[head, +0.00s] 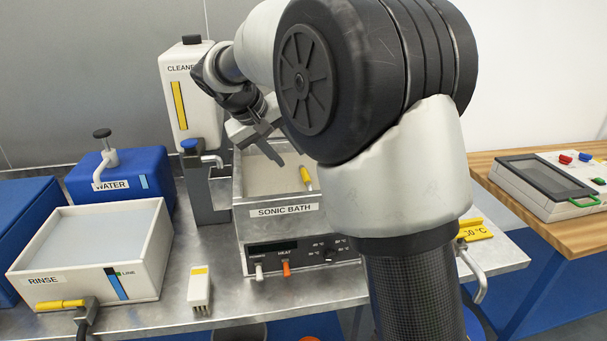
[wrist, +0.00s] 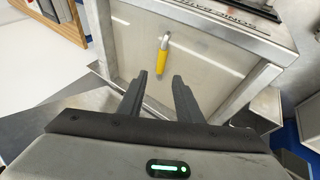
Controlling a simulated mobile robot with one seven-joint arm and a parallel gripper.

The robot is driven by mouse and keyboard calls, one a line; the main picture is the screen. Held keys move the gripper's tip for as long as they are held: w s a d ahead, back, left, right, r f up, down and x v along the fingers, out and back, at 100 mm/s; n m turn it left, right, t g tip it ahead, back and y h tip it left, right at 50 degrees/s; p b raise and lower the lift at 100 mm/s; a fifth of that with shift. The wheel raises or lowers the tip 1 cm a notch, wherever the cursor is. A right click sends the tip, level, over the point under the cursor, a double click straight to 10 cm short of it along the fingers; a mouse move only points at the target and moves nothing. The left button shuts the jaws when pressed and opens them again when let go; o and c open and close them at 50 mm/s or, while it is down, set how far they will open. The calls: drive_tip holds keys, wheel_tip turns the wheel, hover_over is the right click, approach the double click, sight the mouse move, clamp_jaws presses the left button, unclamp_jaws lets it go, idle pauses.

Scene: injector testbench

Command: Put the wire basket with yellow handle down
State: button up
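The yellow handle of the wire basket (head: 307,178) shows at the right side of the sonic bath (head: 284,210). In the wrist view the handle (wrist: 161,58) hangs by a grey upper end in the pale tank, beyond my fingertips. The wire body of the basket cannot be made out in the pale bath. My gripper (head: 268,152) is over the bath, to the left of the handle. In the wrist view its two fingers (wrist: 160,78) are apart with nothing held between them. My arm hides part of the bath's right side.
A rinse tub (head: 95,250), a blue water container (head: 122,182) and a cleaner bottle (head: 182,90) stand left of and behind the bath. A small white block with a yellow top (head: 199,290) lies in front. A device (head: 550,185) sits on the wooden bench at right.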

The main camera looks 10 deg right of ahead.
drive_tip(key=shift+y, duration=0.6)
drive_tip(key=s+d+r, duration=0.1)
drive_tip(key=s, duration=0.1)
drive_tip(key=s+d+r, duration=0.1)
drive_tip(key=s, duration=0.2)
drive_tip(key=s+d+r, duration=0.1)
drive_tip(key=s, duration=0.2)
drive_tip(key=shift+s+d, duration=0.2)
drive_tip(key=shift+d, duration=0.05)
drive_tip(key=s+f+y, duration=0.2)
drive_tip(key=s, duration=1)
drive_tip(key=s+d+f+m+y, duration=0.1)
drive_tip(key=s+f+y, duration=0.1)
drive_tip(key=s, duration=1)
drive_tip(key=shift+d+f+t, duration=0.2)
drive_tip(key=shift+f+t, duration=0.2)
drive_tip(key=shift+f, duration=0.1)
drive_tip(key=shift+s, duration=0.1)
